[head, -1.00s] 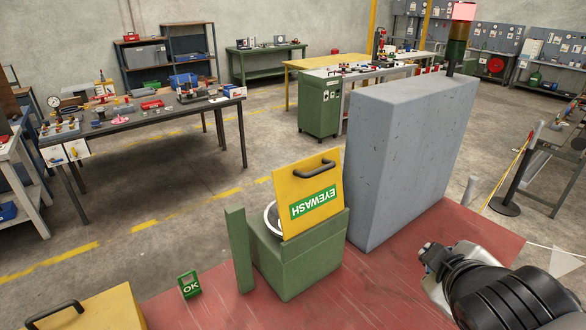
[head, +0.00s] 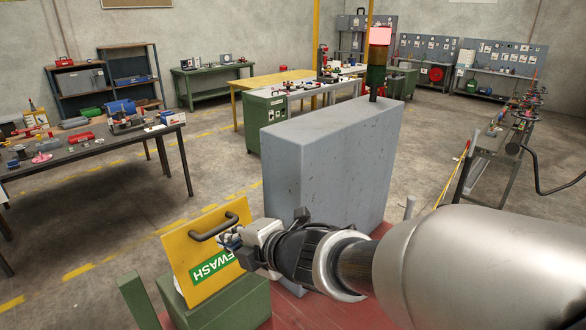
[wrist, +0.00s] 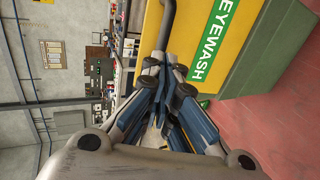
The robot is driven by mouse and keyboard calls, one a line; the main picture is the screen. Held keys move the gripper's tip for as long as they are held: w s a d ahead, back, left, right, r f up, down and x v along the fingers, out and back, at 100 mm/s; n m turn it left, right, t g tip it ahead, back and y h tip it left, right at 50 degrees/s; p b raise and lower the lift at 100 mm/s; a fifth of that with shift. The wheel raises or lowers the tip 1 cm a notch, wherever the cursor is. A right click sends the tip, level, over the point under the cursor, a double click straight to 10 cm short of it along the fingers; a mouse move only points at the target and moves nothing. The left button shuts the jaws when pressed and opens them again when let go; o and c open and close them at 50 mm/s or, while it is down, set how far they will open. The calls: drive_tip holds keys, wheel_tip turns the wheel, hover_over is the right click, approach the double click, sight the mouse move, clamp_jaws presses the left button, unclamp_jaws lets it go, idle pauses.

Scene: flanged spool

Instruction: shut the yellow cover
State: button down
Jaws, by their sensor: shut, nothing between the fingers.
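The yellow cover (head: 180,258) stands raised and tilted on the green box (head: 228,305), open. It carries a black bar handle (head: 205,233) near its top edge and a green EYEWASH label (head: 208,267) that reads upside down. In the wrist view the shut fingers (wrist: 166,66) point at the handle (wrist: 165,25), with the cover (wrist: 193,25) just beyond. I cannot tell whether they touch it.
A tall grey block (head: 325,165) stands right behind the box, close to my arm. A green post (head: 138,300) stands left of the box. The red surface (wrist: 250,130) around the box is partly bare. Workbenches stand farther off.

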sight(214, 232)
drive_tip(key=x, duration=0.5)
drive_tip(key=shift+w+b, duration=0.15)
drive_tip(key=shift+b, duration=0.2)
drive_tip(key=shift+a+r, duration=0.1)
